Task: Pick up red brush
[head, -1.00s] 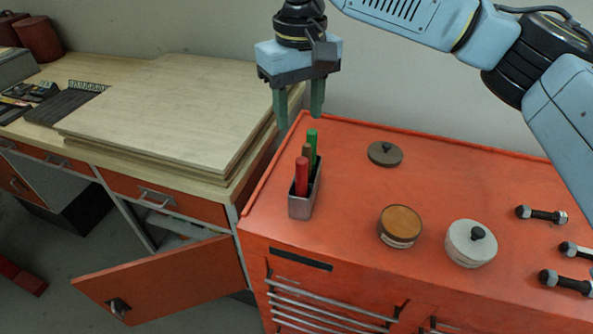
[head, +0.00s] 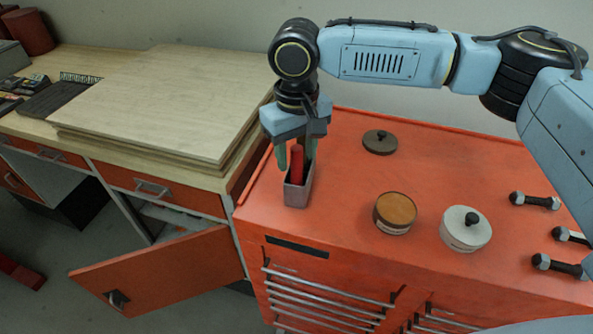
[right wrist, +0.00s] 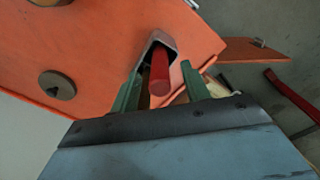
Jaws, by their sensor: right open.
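The red brush (head: 297,163) stands upright in a small grey metal holder (head: 297,195) near the left edge of the orange cabinet top. My right gripper (head: 294,160) is open, pointing down over the holder. In the right wrist view the red brush (right wrist: 160,72) shows between the two green fingers of the gripper (right wrist: 158,88), with the holder (right wrist: 152,42) around it. I cannot tell whether the fingers touch it. The green and brown brushes in the holder are hidden behind my gripper in the head view. My left gripper is not in view.
A brown-topped tin (head: 395,211), a white lidded tin (head: 466,229), a dark round lid (head: 380,141) and several bolts (head: 534,200) stand on the orange cabinet (head: 340,205). A wooden bench with stacked boards (head: 160,100) is at left. Its orange door (head: 160,270) hangs open.

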